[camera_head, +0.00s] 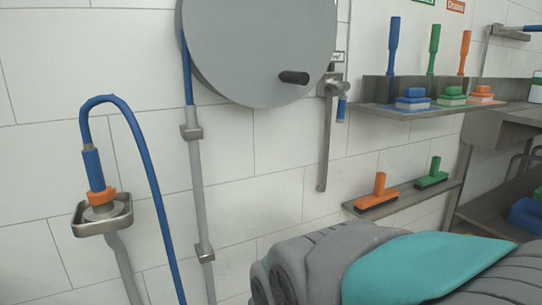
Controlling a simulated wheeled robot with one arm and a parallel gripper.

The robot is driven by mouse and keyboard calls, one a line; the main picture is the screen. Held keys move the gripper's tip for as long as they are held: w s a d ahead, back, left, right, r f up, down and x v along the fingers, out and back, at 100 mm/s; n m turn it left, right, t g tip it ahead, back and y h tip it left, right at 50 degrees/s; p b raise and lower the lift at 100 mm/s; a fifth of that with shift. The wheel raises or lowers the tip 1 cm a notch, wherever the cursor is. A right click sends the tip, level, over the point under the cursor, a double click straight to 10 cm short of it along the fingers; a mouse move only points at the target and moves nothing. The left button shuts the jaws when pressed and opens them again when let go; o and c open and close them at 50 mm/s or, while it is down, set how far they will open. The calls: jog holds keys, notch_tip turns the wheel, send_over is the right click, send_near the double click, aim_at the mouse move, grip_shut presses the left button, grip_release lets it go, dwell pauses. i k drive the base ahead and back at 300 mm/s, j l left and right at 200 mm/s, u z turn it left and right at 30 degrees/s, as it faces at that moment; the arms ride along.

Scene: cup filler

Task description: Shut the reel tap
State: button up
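The grey hose reel (262,45) is a large round drum on the white tiled wall, with a dark crank knob (294,77) on its face. Just right of the drum's lower edge is the reel tap (335,86), a small metal valve body. A long flat grey lever (325,145) hangs from it, pointing almost straight down. A short blue hose end (341,108) shows beside the valve. My gripper is not in view. A grey and teal rounded part, likely of my arm, fills the lower right, below and right of the lever.
A blue hose (150,185) loops from the reel side to an orange-collared nozzle in a wall bracket (103,222) at left. Right of the tap, an upper shelf (470,106) and a lower shelf (405,199) hold coloured brushes.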

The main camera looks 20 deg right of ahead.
aim_at(341, 110)
jog(key=z, duration=1.1)
